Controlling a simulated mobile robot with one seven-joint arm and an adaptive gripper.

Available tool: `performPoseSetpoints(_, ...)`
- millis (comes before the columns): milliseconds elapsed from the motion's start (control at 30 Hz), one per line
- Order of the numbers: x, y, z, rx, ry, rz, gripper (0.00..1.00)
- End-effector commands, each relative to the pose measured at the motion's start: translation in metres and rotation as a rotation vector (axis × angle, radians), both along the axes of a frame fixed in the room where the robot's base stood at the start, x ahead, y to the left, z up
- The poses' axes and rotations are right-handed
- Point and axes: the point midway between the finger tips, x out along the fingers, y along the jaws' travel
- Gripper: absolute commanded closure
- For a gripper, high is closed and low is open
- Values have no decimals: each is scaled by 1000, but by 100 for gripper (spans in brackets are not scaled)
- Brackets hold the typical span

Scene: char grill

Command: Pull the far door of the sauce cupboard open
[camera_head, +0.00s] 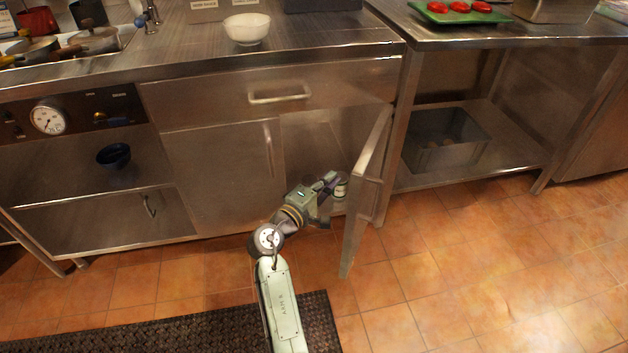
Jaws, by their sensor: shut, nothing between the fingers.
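The sauce cupboard (222,185) is a steel double-door unit under the counter. Its right door (364,195) stands well open, swung out toward me. Its left door (215,165) is closed and has a vertical handle (268,150) near its right edge. My gripper (328,184) is shut and empty. It is in front of the cupboard opening, just left of the open door's inner face; I cannot tell if they touch. A small jar (341,188) shows inside the cupboard behind my gripper, partly hidden.
A drawer with a handle (280,97) is above the doors. A white bowl (247,28) stands on the counter. A steel bin (440,155) is under the right table. The tiled floor at right is clear.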

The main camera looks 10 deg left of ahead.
Motion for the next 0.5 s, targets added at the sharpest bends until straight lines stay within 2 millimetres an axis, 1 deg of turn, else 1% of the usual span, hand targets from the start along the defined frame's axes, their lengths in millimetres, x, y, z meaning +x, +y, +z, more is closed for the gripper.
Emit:
performPoseSetpoints(33, -2, -6, 2, -1, 1, -1, 100)
performPoseSetpoints(100, -4, -12, 2, -1, -1, 0, 100)
performPoseSetpoints(200, -5, -16, 2, 0, -1, 1, 100)
performPoseSetpoints(500, -6, -18, 1, 0, -1, 1, 100)
